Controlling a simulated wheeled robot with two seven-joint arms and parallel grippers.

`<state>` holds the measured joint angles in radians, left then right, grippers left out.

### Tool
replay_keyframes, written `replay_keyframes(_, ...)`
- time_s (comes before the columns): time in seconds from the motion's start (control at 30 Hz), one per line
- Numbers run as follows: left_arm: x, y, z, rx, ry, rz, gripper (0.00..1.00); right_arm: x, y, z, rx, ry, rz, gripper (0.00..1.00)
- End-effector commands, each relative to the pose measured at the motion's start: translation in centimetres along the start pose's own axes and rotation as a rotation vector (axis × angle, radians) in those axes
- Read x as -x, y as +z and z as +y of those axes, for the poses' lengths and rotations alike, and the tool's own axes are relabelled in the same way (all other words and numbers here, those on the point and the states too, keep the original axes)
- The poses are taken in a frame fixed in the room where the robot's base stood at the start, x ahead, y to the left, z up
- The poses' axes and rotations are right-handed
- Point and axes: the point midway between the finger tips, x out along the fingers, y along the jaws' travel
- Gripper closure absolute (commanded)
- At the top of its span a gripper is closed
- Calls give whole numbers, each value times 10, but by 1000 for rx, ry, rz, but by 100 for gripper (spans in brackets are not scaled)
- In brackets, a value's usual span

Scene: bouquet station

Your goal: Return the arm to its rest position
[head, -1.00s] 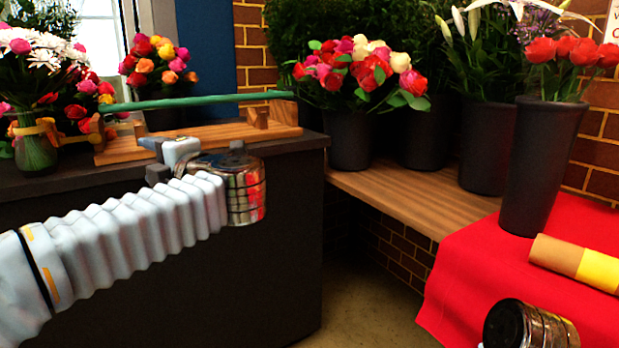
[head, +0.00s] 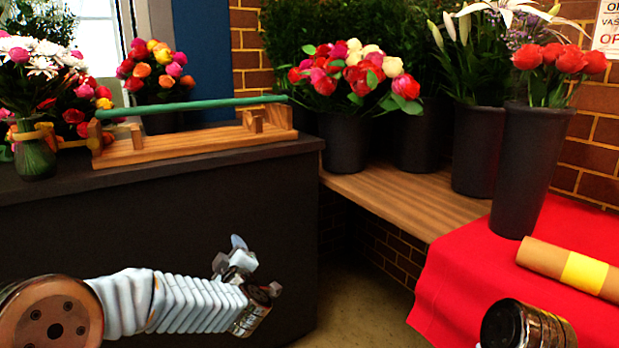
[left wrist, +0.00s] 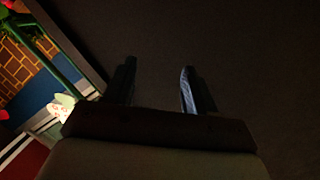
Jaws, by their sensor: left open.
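My left gripper (head: 235,248) hangs low in front of the dark counter front, below the counter top. It is empty. In the left wrist view its two fingers (left wrist: 158,75) stand apart with only a dark surface between and beyond them. My left arm reaches in from the lower left, bent and low. Part of my right arm shows at the bottom right edge; its gripper is out of the picture.
The dark counter (head: 200,180) carries a wooden stand (head: 180,148) with a green rod (head: 190,107) across it and a glass vase (head: 36,155) of flowers. A wooden shelf (head: 400,200) holds black buckets. A paper roll (head: 545,258) lies on a red cloth (head: 450,285).

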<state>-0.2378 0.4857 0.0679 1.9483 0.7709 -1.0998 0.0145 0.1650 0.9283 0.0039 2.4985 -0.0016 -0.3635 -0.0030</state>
Motion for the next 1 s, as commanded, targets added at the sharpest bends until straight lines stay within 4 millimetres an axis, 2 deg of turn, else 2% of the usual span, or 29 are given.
replay_keyframes(0.03,0,33,-31,-79,-17,-98,45,3,0,-2,1,-1,-1,57)
replay_keyframes(0.1,7,78,-73,-179,-32,-250,45,5,1,-3,2,-2,-2,57)
replay_keyframes(0.17,20,113,-111,-256,-49,-382,45,7,1,-4,3,-3,-3,57)
replay_keyframes(0.2,32,135,-136,-301,-62,-473,45,8,1,-5,3,-3,-4,57)
replay_keyframes(0.27,55,164,-174,-362,-83,-611,45,9,2,-6,4,-4,-5,57)
replay_keyframes(0.3,74,181,-199,-399,-98,-705,45,10,2,-7,4,-5,-6,57)
replay_keyframes(0.37,106,204,-235,-446,-120,-848,45,12,2,-8,5,-6,-7,57)
replay_keyframes(0.4,130,216,-257,-472,-136,-945,45,12,2,-9,6,-6,-7,57)
replay_keyframes(0.47,168,229,-287,-503,-156,-1083,45,14,3,-10,6,-7,-8,57)
replay_keyframes(0.5,193,236,-304,-519,-167,-1171,45,15,3,-11,7,-7,-9,57)
replay_keyframes(0.6,248,244,-335,-544,-190,-1357,45,16,3,-12,8,-8,-10,57)
replay_keyframes(0.73,297,244,-356,-555,-202,-1515,45,17,4,-13,9,-9,-10,57)
replay_keyframes(0.83,313,244,-362,-558,-204,-1567,45,17,4,-13,9,-10,-11,57)
replay_keyframes(1.0,316,244,-363,-558,-205,-1579,45,17,4,-13,9,-10,-11,57)
